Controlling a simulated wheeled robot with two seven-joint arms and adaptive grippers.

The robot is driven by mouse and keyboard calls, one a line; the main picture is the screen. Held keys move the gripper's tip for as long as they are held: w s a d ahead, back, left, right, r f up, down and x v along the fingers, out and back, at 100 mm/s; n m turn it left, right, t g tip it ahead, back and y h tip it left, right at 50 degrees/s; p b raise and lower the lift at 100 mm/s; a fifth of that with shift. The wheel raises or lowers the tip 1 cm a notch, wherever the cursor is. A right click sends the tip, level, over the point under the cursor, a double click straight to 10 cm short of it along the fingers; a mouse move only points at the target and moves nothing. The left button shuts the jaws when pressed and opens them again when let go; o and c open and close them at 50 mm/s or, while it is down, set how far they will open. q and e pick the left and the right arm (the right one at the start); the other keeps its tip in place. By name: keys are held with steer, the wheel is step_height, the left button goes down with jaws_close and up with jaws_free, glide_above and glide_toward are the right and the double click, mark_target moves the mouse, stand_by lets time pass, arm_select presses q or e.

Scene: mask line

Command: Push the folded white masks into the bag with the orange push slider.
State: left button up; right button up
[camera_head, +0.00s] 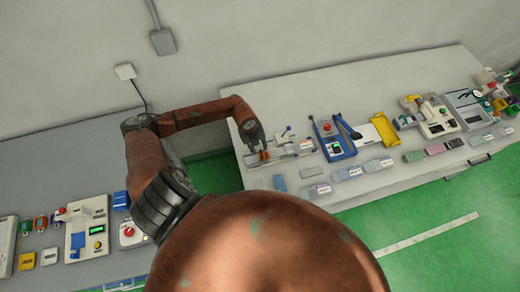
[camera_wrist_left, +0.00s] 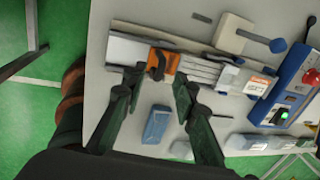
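The orange push slider (camera_wrist_left: 169,64) sits on a pale narrow track (camera_wrist_left: 134,48) in the left wrist view. It also shows in the head view (camera_head: 264,155). My left gripper (camera_wrist_left: 158,76) has its two dark fingers apart, with the slider just beyond and between the tips. Gaps show on both sides; I cannot tell whether either finger touches it. Pale strips, which may be the folded white masks (camera_wrist_left: 202,69), lie right of the slider. Beyond them is a whitish packet with an orange label (camera_wrist_left: 258,84), possibly the bag. My right gripper is not in view.
A blue device with a red knob (camera_head: 337,148) stands to the right of the track. Blue-grey packets (camera_wrist_left: 157,124) lie along the table's near edge. A second table (camera_head: 50,170) with small devices stands at left. Green floor shows between the tables.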

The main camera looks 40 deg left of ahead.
mark_target(261, 152)
arm_select(q)
steer(key=shift+w+d+f, duration=0.15)
steer(key=shift+f, duration=0.7)
steer(key=shift+w+d+f, duration=0.1)
steer(key=shift+f, duration=0.7)
jaws_close()
